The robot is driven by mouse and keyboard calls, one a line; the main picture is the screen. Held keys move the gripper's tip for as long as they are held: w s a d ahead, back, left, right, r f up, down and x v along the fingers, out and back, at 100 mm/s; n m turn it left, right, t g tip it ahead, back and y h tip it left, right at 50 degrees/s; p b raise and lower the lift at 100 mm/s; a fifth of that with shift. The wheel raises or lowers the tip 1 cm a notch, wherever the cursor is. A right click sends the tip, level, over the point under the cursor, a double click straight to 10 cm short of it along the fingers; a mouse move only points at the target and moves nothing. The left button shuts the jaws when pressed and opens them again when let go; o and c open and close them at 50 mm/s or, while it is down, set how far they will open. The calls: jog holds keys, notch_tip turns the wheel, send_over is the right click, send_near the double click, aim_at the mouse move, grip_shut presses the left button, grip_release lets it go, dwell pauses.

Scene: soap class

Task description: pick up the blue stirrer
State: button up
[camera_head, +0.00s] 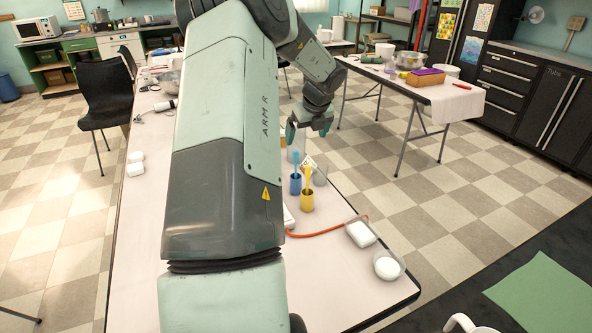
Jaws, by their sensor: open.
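The blue stirrer (295,160) stands upright in a small blue cup (295,184) on the white table, right of my arm. Beside it, a yellow stirrer (308,175) stands in a yellow cup (307,200), slightly nearer the camera. My gripper (308,133) is above and beyond the cups, pointing down, with its jaws open. It looks empty and appears apart from the blue stirrer. My arm hides much of the table's middle.
A small card (309,164) and a clear container (320,175) stand close behind the cups. An orange cord (330,231) runs in front. The table's left strip is mostly clear.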

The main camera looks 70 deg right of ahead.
jog(key=shift+s+a+r, duration=0.1)
jog(key=shift+a+r, duration=0.05)
jog(key=shift+r, duration=0.3)
